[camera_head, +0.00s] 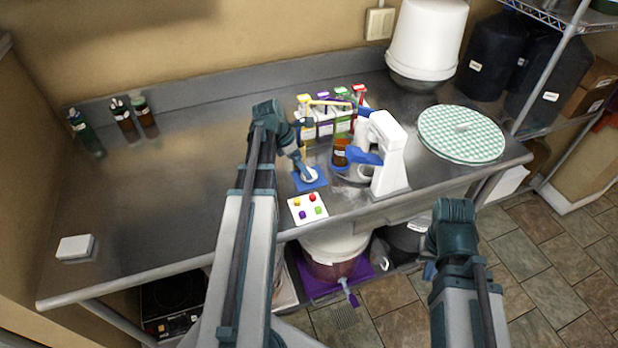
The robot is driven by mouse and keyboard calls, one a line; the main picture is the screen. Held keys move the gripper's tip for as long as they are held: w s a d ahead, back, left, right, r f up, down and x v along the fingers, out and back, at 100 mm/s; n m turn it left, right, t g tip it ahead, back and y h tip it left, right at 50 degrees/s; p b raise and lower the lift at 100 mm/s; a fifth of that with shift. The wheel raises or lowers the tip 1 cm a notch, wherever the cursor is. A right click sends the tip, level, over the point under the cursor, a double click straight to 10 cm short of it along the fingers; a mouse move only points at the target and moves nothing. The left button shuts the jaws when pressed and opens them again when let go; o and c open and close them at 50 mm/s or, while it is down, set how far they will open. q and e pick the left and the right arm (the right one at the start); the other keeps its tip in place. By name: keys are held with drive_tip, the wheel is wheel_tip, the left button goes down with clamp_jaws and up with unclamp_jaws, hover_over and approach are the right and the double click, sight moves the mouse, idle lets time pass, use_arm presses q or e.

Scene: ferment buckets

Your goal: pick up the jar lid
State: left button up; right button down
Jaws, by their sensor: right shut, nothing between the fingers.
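A small round white piece (309,174), which looks like the jar lid, lies on a blue square mat (322,182) near the counter's front edge. My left gripper (302,168) points down at its upper left edge; whether they touch, and how its fingers stand, is too small to tell. My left forearm hides the counter behind it. An amber jar (341,150) stands to the right, beside a white mixer-like machine (390,155) with blue parts. My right gripper (430,270) is shut and empty, low in front of the counter, well away from the white piece and partly hidden by its wrist.
A white board with coloured pieces (303,212) lies in front of the mat. Colour-topped bottles (325,122) stand behind. A green-checked round piece (458,146) and a white bucket (428,38) are to the right. The counter's left (165,185) is mostly clear.

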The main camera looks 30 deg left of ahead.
sight(309, 169)
use_arm(q)
drive_tip(key=b+x, duration=0.3)
drive_tip(key=x, duration=0.1)
drive_tip(key=shift+w+d+f+b, duration=0.25)
drive_tip(key=shift+w+d+b, duration=0.05)
drive_tip(key=shift+r, duration=0.1)
drive_tip(key=c, duration=1.3)
